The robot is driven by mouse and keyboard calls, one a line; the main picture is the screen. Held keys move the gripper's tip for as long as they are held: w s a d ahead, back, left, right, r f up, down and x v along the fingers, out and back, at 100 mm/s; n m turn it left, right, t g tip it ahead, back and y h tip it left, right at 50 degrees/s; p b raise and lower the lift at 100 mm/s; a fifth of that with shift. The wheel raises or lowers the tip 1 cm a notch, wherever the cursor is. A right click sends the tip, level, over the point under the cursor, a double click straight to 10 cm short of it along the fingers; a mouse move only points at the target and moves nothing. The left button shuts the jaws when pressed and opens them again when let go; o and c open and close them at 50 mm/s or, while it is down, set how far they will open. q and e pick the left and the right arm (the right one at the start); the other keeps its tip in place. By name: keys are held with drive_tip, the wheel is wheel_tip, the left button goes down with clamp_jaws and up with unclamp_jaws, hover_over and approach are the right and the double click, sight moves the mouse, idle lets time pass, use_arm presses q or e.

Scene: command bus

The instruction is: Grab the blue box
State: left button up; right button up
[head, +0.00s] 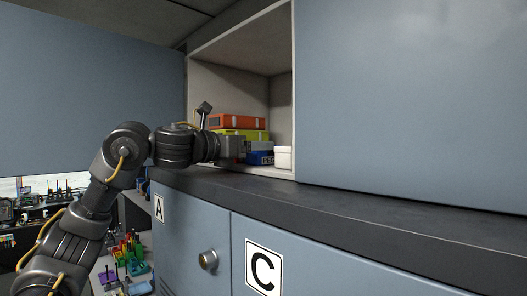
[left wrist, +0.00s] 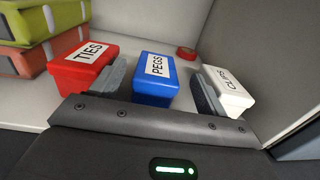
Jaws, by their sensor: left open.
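The blue box (left wrist: 154,80), labelled PEGS, stands on the cabinet shelf between a red and a white box. In the head view the blue box (head: 261,158) shows just past my left gripper (head: 241,149), partly hidden by it. My left gripper (left wrist: 158,88) is open in the left wrist view, with one grey finger on each side of the blue box. My right gripper is not in view.
The red TIES box (left wrist: 84,66) is close beside the left finger; the white CLIPS box (left wrist: 230,91) is close beside the right finger. Stacked orange and yellow-green cases (head: 238,122) stand behind. A small red round item (left wrist: 186,53) lies at the back. The dark counter edge (head: 330,208) runs in front.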

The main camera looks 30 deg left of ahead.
use_arm(q)
drive_tip(key=p+x, duration=0.2)
drive_tip(key=x, duration=0.1)
drive_tip(key=p+x, duration=0.1)
drive_tip(key=shift+w+a, duration=0.1)
drive_tip(key=shift+w, duration=0.35)
drive_tip(key=shift+w+f, duration=0.1)
drive_tip(key=shift+w, duration=0.15)
drive_tip(key=shift+s, duration=0.3)
drive_tip(key=shift+c, duration=0.5)
drive_tip(key=c, duration=1)
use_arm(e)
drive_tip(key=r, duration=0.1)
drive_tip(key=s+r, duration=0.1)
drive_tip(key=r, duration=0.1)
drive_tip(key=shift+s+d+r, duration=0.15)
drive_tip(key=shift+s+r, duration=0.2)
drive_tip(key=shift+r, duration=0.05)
